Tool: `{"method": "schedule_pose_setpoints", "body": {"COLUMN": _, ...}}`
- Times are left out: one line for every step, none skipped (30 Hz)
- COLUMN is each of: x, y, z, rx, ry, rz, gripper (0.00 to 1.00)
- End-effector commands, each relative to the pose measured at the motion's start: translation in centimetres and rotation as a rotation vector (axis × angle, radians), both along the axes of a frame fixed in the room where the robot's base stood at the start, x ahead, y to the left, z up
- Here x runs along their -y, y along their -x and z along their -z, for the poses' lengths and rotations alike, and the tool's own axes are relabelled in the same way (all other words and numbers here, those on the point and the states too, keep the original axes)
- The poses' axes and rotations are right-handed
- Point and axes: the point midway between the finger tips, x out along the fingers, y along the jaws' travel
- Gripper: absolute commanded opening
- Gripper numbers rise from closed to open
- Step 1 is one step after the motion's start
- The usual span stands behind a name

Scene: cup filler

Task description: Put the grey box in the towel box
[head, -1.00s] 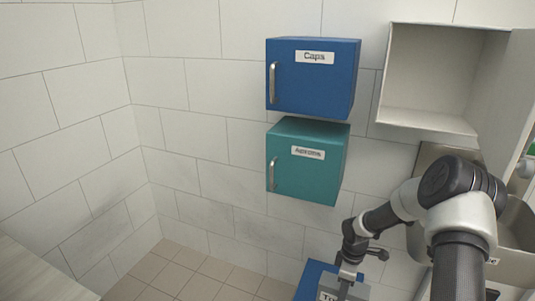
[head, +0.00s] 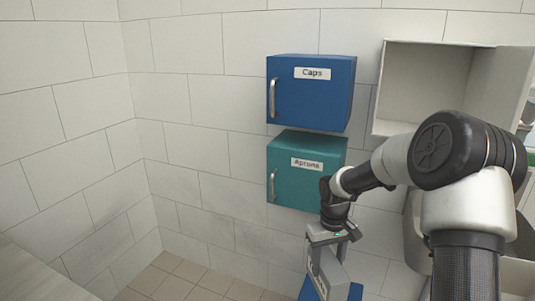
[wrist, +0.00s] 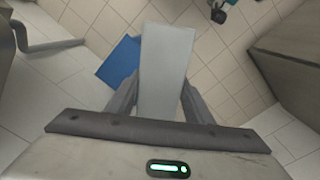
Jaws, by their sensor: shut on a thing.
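My gripper (head: 326,248) is shut on the grey box (wrist: 166,62), a long plain block that hangs down from the fingers. In the wrist view one finger shows on each side of it. The grey box also shows low in the head view (head: 334,272). The towel box (head: 312,291) is blue and sits at the bottom edge of the head view, below and partly behind the grey box.
A blue cabinet marked Caps (head: 311,93) and a teal cabinet marked Aprons (head: 302,175) hang on the tiled wall, both closed. An open white cabinet (head: 422,85) is at upper right, and the basin (head: 420,235) is partly behind my arm. The floor at left is clear.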

Motion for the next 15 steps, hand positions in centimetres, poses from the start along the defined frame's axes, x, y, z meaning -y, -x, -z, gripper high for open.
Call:
{"method": "schedule_pose_setpoints", "body": {"x": -0.8, "y": 0.1, "z": -1.6, "rx": 0.006, "ry": 0.0, "rz": 0.059, "gripper": 0.18}}
{"method": "schedule_pose_setpoints", "body": {"x": -1.3, "y": 0.3, "z": -2.3, "rx": 0.006, "ry": -0.002, "rz": 0.096, "gripper": 0.18}}
{"method": "schedule_pose_setpoints", "body": {"x": -1.9, "y": 0.5, "z": -3.2, "rx": 0.006, "ry": -0.005, "rz": 0.146, "gripper": 0.18}}
{"method": "schedule_pose_setpoints", "body": {"x": -2.4, "y": 0.7, "z": -3.9, "rx": 0.006, "ry": -0.007, "rz": 0.183, "gripper": 0.18}}
{"method": "schedule_pose_setpoints", "body": {"x": -2.8, "y": 0.9, "z": -4.6, "rx": 0.005, "ry": -0.01, "rz": 0.218, "gripper": 0.18}}
{"method": "schedule_pose_setpoints", "body": {"x": -3.2, "y": 1.2, "z": -5.7, "rx": 0.002, "ry": -0.012, "rz": 0.25, "gripper": 0.18}}
{"method": "schedule_pose_setpoints", "body": {"x": -3.1, "y": 1.4, "z": -6.5, "rx": -0.002, "ry": -0.011, "rz": 0.244, "gripper": 0.18}}
{"method": "schedule_pose_setpoints", "body": {"x": -3.1, "y": 1.6, "z": -6.9, "rx": -0.002, "ry": -0.011, "rz": 0.241, "gripper": 0.18}}
{"method": "schedule_pose_setpoints", "body": {"x": -3.1, "y": 1.9, "z": -7.5, "rx": -0.003, "ry": -0.011, "rz": 0.24, "gripper": 0.18}}
{"method": "schedule_pose_setpoints", "body": {"x": -3.1, "y": 2.1, "z": -7.9, "rx": -0.004, "ry": -0.01, "rz": 0.238, "gripper": 0.18}}
{"method": "schedule_pose_setpoints", "body": {"x": -3.2, "y": 2.3, "z": -8.4, "rx": -0.004, "ry": -0.01, "rz": 0.237, "gripper": 0.18}}
{"method": "schedule_pose_setpoints", "body": {"x": -3.2, "y": 2.6, "z": -9.2, "rx": -0.004, "ry": -0.01, "rz": 0.234, "gripper": 0.18}}
{"method": "schedule_pose_setpoints", "body": {"x": -3.2, "y": 2.8, "z": -9.7, "rx": -0.005, "ry": -0.01, "rz": 0.233, "gripper": 0.18}}
{"method": "schedule_pose_setpoints", "body": {"x": -3.2, "y": 3.1, "z": -10.4, "rx": -0.004, "ry": -0.009, "rz": 0.231, "gripper": 0.18}}
{"method": "schedule_pose_setpoints", "body": {"x": -3.3, "y": 3.5, "z": -11.3, "rx": -0.006, "ry": -0.01, "rz": 0.229, "gripper": 0.18}}
